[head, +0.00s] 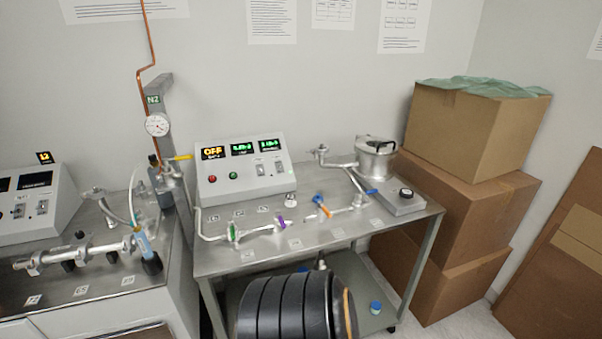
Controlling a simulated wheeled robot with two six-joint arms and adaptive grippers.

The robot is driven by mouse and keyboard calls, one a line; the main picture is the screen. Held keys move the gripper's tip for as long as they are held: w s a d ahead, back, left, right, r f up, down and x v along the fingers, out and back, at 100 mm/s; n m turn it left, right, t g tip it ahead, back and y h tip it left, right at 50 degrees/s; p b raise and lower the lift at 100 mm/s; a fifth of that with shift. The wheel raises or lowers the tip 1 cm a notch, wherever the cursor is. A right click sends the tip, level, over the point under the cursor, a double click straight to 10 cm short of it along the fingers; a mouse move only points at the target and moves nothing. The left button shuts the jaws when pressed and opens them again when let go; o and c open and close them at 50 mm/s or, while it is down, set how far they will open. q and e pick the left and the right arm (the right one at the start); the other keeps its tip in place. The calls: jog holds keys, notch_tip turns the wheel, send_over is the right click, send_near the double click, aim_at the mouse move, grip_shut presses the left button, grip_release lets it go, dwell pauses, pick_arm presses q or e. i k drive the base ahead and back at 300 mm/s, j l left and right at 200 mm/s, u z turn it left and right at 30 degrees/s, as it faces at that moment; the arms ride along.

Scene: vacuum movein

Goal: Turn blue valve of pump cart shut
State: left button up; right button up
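The pump cart (225,262) is a metal table in the middle of the head view. A pipe line with several coloured valve handles runs along its top. A small blue handle (371,191) sits at the right end of the line, near the silver pot. Its exact angle to the pipe is too small to tell. Neither of my grippers is in view.
A control box (245,175) with an orange OFF display stands at the cart's back. A silver pot (375,162) stands at the back right. Stacked cardboard boxes (470,135) are right of the cart. Another bench (95,285) is left.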

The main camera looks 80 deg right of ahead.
aim_at(359, 194)
jog(key=z, duration=3.25)
